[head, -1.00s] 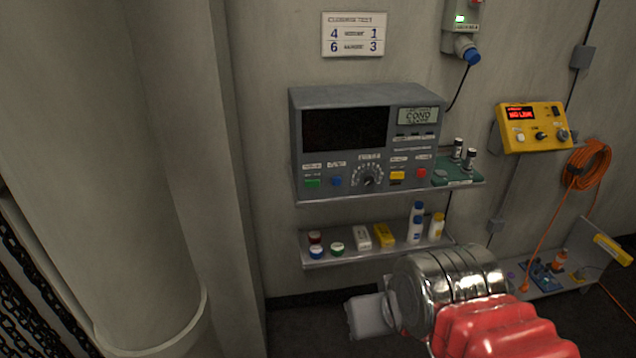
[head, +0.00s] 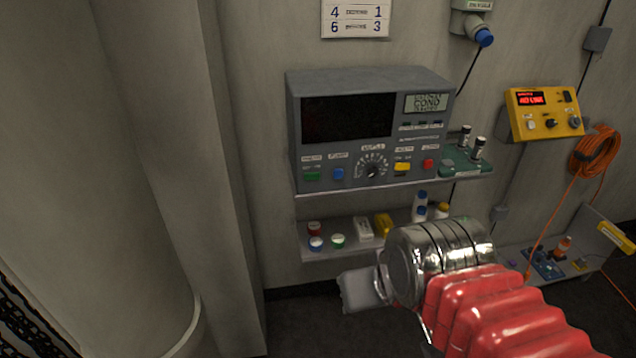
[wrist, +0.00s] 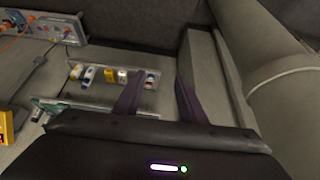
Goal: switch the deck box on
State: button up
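A grey instrument box (head: 440,108) sits on the upper wall shelf in the head view; I take it as the deck box. Its wide black display (head: 347,116) is dark, and a small panel reads COND. Its front has a green button (head: 312,176), a blue button (head: 338,173), a round dial (head: 372,169), a yellow switch (head: 402,167) and a red button (head: 428,163). My gripper (wrist: 158,80) is open and empty, its two dark fingers apart in the wrist view. In the head view my arm's end is below and in front of the shelves, away from the box.
The lower shelf (head: 345,248) holds several caps, small boxes and bottles. A yellow box (head: 546,113) with a lit red display hangs at right, beside an orange cable coil (head: 594,151). A large pale column (head: 95,150) stands at left. A low bench (head: 590,245) stands at lower right.

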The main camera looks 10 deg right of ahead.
jog(key=w+f+n+t+h, duration=0.1)
jog(key=w+f+n+t, duration=0.2)
jog(key=w, duration=0.7)
jog(key=w+a+f+n+t+h, duration=0.1)
jog(key=w+f+n+t, duration=0.2)
jog(key=w, duration=0.7)
jog(key=w+f+n+t, duration=0.3)
jog(key=w+n+t, duration=0.3)
jog(key=w+n, duration=0.4)
jog(key=shift+w+a+h, duration=0.3)
jog(key=shift+a+h, duration=0.05)
jog(key=shift+h, duration=0.05)
jog(key=shift+f, duration=0.1)
